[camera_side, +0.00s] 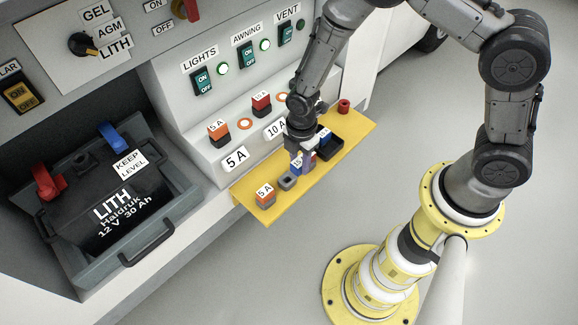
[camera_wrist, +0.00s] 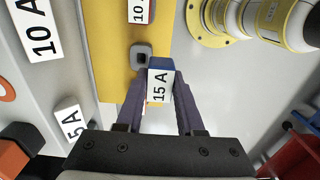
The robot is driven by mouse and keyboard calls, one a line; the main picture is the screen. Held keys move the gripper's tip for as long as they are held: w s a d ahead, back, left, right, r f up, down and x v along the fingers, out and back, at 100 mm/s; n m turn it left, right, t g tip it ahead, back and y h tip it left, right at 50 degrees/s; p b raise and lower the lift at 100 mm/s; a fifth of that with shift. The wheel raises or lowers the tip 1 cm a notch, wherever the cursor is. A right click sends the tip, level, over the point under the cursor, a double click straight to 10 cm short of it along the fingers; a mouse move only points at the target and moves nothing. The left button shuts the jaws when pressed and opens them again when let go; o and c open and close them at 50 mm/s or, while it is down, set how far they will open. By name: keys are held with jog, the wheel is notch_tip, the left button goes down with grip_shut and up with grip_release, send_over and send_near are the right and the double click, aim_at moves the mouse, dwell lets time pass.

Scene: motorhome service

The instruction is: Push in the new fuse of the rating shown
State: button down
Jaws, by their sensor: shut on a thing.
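My gripper (camera_wrist: 160,95) is shut on a blue fuse (camera_wrist: 159,66) with a white 15 A label. In the side view the blue fuse (camera_side: 296,163) is held just above the yellow shelf (camera_side: 351,128), beside an empty grey holder (camera_side: 287,182). The holder (camera_wrist: 142,55) also shows in the wrist view, close to the fuse; whether they touch is unclear. On the panel, an orange 5 A fuse (camera_side: 218,132) sits above the 5 A label (camera_side: 235,158), and a red fuse (camera_side: 261,103) above the 10 A label (camera_side: 275,129). My arm hides the panel further right.
The battery bay (camera_side: 126,190) is at left. Open floor lies beyond the shelf's front edge.

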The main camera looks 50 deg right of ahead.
jog(key=s+d+r, duration=0.3)
jog(key=s+r, duration=0.2)
jog(key=s, duration=0.5)
jog(key=shift+r, duration=0.3)
jog(key=w+d+r+n, duration=0.15)
jog(key=w+r, duration=0.25)
jog(key=w, duration=0.6)
jog(key=w+d+r+n, duration=0.15)
jog(key=w+r, duration=0.35)
jog(key=w, duration=0.5)
jog(key=w+d+m, duration=0.1)
jog(key=w+d, duration=0.3)
jog(key=d, duration=0.3)
jog(key=w+d+r+m, duration=0.1)
jog(key=w+d+m, duration=0.1)
jog(key=w+d, duration=0.3)
jog(key=shift+w+d, duration=0.25)
jog(key=shift+d, duration=0.75)
